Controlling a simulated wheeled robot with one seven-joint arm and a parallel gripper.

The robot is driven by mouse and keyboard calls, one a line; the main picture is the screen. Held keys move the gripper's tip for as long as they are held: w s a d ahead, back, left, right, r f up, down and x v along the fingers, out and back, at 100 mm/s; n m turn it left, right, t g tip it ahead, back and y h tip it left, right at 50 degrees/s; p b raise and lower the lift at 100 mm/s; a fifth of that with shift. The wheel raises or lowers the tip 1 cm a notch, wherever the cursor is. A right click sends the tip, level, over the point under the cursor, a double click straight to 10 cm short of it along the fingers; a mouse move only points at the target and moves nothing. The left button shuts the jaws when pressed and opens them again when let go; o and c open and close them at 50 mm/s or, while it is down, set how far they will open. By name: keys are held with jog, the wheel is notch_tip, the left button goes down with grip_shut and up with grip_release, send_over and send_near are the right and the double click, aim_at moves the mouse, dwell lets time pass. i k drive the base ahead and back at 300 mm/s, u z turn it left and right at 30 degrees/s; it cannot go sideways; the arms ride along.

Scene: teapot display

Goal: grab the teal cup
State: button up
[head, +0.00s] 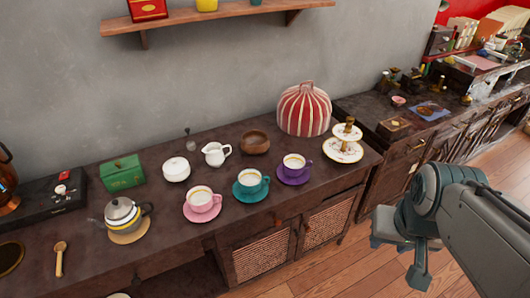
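The teal cup (249,182) stands upright on a teal saucer (240,198) near the front edge of the dark wooden cabinet top (165,222). Its handle points to the right, and the inside looks pale. The pink cup (201,199) is on its left and the purple cup (294,165) on its right, each on a matching saucer. My gripper (400,258) is at the lower right, in front of the cabinet and well apart from the teal cup. Its fingers are partly hidden, so I cannot tell its opening. I see nothing held in it.
A white creamer (215,153), a lidded white pot (176,169) and a wooden bowl (255,141) stand behind the cups. A striped tea cosy (303,108) and a tiered stand (343,150) are at the right. A metal teapot (123,212) is at the left. Wooden floor (335,268) lies in front.

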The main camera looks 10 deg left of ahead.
aim_at(250, 181)
jog(key=u, duration=0.55)
jog(key=i, duration=0.95)
jog(key=u, duration=0.8)
